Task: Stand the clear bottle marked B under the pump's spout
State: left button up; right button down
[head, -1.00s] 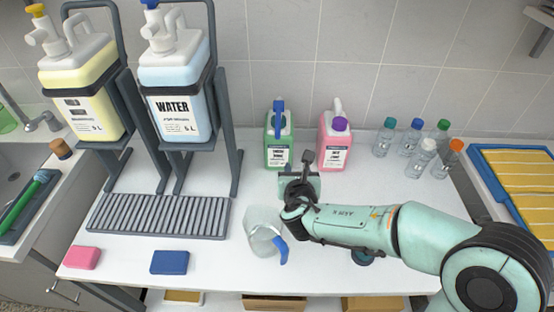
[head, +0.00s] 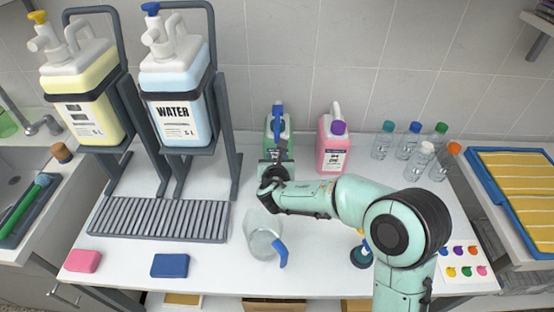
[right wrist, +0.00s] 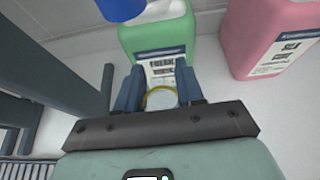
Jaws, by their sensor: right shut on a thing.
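My right gripper (head: 274,168) is in front of the green jug (right wrist: 165,38), above the white counter. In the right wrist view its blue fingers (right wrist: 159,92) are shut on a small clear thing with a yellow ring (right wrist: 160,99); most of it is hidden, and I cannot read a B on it. The water container (head: 178,110) and a yellow-liquid container (head: 82,105) stand on dark racks at the left, each with a white pump head and spout on top. Several clear capped bottles (head: 407,146) stand at the back right; their marks are too small to read. My left gripper is out of view.
A pink jug (head: 332,147) stands right of the green one.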

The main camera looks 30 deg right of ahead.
jog(key=shift+f, duration=0.15)
jog(key=c, duration=0.7)
grip_release()
jog(key=shift+r, duration=0.2)
jog(key=v, duration=1.2)
